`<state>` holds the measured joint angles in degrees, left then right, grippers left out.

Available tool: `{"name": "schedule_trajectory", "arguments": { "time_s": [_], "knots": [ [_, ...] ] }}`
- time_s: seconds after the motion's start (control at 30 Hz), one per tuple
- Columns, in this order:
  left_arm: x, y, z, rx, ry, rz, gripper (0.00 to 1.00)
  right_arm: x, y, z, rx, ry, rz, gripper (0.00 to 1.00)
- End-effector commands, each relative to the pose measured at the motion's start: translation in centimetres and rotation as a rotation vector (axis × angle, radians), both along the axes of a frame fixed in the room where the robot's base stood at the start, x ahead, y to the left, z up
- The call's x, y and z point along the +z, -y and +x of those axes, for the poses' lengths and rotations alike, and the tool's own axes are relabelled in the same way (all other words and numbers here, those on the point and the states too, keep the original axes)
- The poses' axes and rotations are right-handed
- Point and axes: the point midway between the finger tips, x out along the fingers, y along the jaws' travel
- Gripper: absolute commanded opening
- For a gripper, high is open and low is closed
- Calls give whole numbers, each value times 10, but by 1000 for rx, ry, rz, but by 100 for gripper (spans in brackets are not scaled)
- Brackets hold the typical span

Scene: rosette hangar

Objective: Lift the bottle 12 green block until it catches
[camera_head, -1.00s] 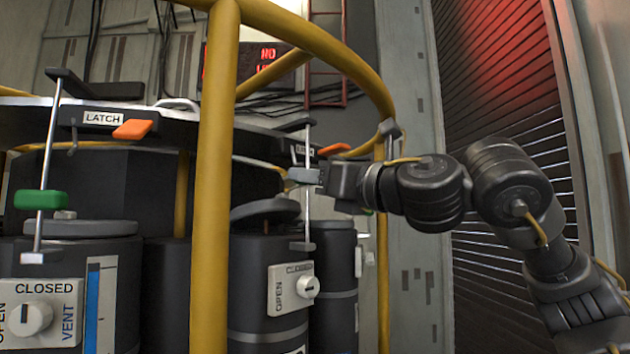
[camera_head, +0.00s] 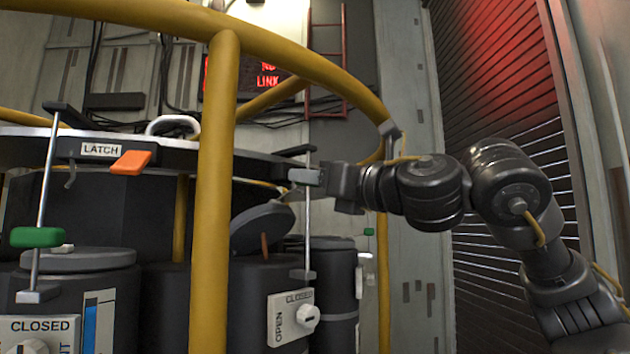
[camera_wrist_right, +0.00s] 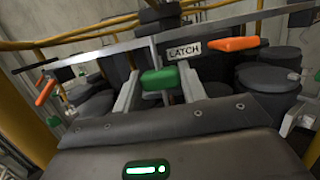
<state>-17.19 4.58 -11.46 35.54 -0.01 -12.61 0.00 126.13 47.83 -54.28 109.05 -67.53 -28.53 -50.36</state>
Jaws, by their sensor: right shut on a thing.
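My right gripper (camera_head: 303,176) is at the upper part of a thin vertical rod (camera_head: 308,225), just below its dark top bracket. In the right wrist view a green block (camera_wrist_right: 160,79) sits between the two fingers of this gripper, which is shut on it. A LATCH plate (camera_wrist_right: 185,50) and an orange lever (camera_wrist_right: 233,44) are close above the block. In the head view the fingers hide the block. Beside the rod, a dark round lid (camera_head: 262,227) stands tilted up over its bottle, with a reddish pin (camera_head: 265,246) under it. I cannot read a bottle number. My left gripper is not in view.
A yellow post (camera_head: 213,200) and curved rail (camera_head: 290,60) stand in front. Another green block (camera_head: 38,237) sits low on its rod at left, below a LATCH label and orange lever (camera_head: 130,163). An OPEN/CLOSED valve panel (camera_head: 290,318) is below my gripper.

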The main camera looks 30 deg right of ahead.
Motion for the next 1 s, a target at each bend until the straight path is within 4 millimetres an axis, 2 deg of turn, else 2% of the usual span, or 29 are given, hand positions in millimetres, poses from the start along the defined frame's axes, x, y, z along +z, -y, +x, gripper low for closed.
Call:
{"name": "schedule_trajectory", "arguments": {
  "time_s": [0.03,0.07,0.2,0.57,1.0],
  "knots": [
    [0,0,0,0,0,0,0,0,0,0,1,1,1,10],
    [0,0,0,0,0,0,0,0,0,0,1,1,1,45],
    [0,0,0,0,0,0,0,-1,0,0,1,-1,-1,62],
    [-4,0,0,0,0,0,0,-4,1,-4,0,-2,-2,62],
    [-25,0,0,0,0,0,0,-12,13,-39,1,0,-2,62]
  ]
}}
